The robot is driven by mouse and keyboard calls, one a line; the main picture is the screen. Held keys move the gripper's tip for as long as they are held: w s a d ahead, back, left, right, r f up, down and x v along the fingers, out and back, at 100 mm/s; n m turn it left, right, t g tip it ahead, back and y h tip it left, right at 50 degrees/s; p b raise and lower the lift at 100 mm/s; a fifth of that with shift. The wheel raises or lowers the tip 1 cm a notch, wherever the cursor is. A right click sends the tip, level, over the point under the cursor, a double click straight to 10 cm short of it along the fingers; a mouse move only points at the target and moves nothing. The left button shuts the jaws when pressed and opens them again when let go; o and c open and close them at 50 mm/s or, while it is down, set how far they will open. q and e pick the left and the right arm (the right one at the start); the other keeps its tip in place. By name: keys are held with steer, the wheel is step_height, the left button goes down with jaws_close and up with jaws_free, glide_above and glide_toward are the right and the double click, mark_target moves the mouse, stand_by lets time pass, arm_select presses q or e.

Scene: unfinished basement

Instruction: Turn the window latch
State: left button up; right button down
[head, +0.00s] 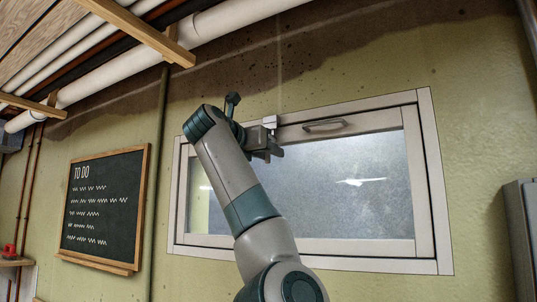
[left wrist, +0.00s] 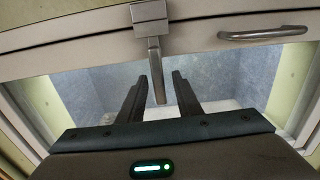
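The window latch (head: 270,121) is a small white block on the top rail of the window frame, left of the window's handle. In the left wrist view the latch block (left wrist: 149,13) has a grey lever (left wrist: 157,72) hanging down from it. My left gripper (head: 272,147) is just below the block in the head view. In the left wrist view its two dark fingers (left wrist: 166,80) are apart, with the lever between them and a gap visible on the right side. My right gripper is not in view.
The window (head: 350,185) has frosted glass and a pale frame. A metal handle (head: 324,126) is on its top rail, also in the left wrist view (left wrist: 263,33). Pipes (head: 210,28) run above, a chalkboard (head: 103,205) hangs left, and a grey cabinet (head: 521,240) stands right.

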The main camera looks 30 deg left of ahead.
arm_select(q)
steer(key=s+b, duration=0.7)
steer(key=s, duration=1)
steer(key=shift+a+b, duration=0.3)
steer(key=shift+b, duration=0.1)
steer(key=shift+s+f, duration=0.1)
